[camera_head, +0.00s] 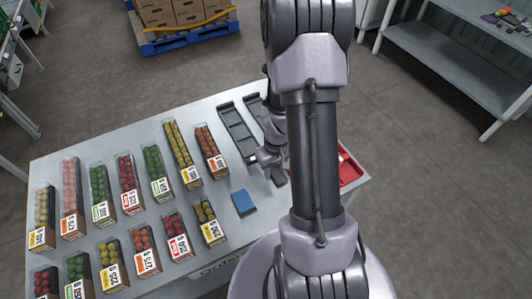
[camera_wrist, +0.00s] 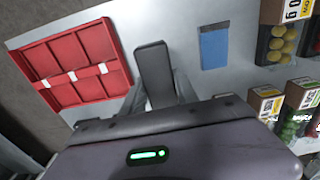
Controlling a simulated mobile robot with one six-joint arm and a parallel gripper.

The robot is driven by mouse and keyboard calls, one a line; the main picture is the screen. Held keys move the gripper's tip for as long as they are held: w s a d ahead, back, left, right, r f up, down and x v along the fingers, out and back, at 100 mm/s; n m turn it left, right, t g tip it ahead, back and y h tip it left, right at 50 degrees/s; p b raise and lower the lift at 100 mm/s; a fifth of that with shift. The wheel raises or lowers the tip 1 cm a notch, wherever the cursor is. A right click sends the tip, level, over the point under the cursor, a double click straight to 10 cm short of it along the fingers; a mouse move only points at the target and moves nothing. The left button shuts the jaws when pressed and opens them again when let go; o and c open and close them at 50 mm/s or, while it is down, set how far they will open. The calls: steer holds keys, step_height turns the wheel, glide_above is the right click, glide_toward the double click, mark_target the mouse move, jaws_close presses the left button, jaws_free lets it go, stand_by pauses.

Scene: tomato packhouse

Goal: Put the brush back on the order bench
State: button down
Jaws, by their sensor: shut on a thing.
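My gripper (camera_head: 272,160) is over the right part of the order bench (camera_head: 225,180). In the wrist view its light grey fingers (camera_wrist: 159,92) are shut on a dark grey, long, flat-sided thing, which I take to be the brush (camera_wrist: 153,68). It points away from the palm, with the bench top behind it. Its near end is hidden by the gripper body. I cannot tell whether it touches the bench. In the head view my arm hides part of this area.
A blue pad (camera_head: 243,202) lies left of my gripper. Several tomato packs (camera_head: 152,165) fill the left of the bench. A dark tray (camera_head: 238,130) lies behind. A red tray (camera_wrist: 75,68) lies at the bench's right. A pallet of boxes (camera_head: 185,35) stands beyond.

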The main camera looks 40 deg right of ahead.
mark_target(274, 190)
steer(key=shift+s+a, duration=0.15)
steer(key=shift+s, duration=0.05)
steer(key=shift+f, duration=0.25)
steer(key=shift+d+f+b, duration=0.2)
steer(key=shift+f+b, duration=0.15)
steer(key=shift+b, duration=0.05)
step_height(274, 190, down, 7)
steer(key=b, duration=0.6)
steer(key=shift+f, duration=0.1)
steer(key=shift+f+b, duration=0.4)
steer(key=shift+b, duration=0.05)
steer(key=c, duration=0.9)
jaws_free()
steer(key=shift+o, duration=0.2)
steer(key=shift+c, duration=0.4)
steer(key=shift+c, duration=1.1)
